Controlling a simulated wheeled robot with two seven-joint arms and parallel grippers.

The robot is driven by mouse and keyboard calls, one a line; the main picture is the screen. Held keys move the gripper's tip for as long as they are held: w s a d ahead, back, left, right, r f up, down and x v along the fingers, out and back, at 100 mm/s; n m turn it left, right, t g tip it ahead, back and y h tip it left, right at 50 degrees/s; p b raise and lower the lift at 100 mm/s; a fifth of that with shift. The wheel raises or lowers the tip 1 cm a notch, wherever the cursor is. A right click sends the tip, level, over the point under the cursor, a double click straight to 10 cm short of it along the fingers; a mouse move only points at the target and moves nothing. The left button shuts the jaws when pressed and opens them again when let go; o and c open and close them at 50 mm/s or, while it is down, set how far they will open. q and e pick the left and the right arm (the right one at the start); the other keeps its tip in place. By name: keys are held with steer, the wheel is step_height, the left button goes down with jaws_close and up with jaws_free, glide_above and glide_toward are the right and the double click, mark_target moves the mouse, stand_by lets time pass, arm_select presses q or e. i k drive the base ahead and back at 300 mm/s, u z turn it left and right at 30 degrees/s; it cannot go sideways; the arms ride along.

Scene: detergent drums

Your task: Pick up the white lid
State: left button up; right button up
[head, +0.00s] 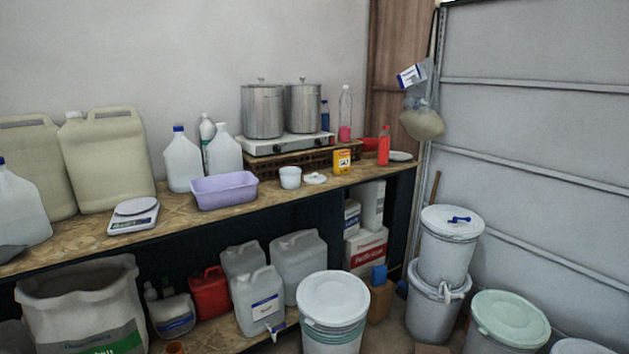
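Several white lids are in the head view. A large round white lid (333,296) sits on a white drum (333,338) at the front, in the lower middle. Another white lid (440,226), with a small blue item (459,219) on it, sits on the upper of two stacked drums (445,258) at the right. A small white lid (315,179) lies flat on the wooden worktop, just right of a small white tub (290,177). Neither of my grippers shows in this view.
The worktop (285,195) holds a purple basin (224,190), a scale (134,216), jugs and two steel pots (262,110) on a stove. Canisters crowd the lower shelf. A drum with a pale green lid (510,317) stands at the front right.

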mark_target(314, 178)
steer(key=z, duration=0.1)
steer(key=i, duration=0.6)
steer(key=u, duration=0.35)
steer(key=i, duration=1.45)
steer(key=u, duration=0.7)
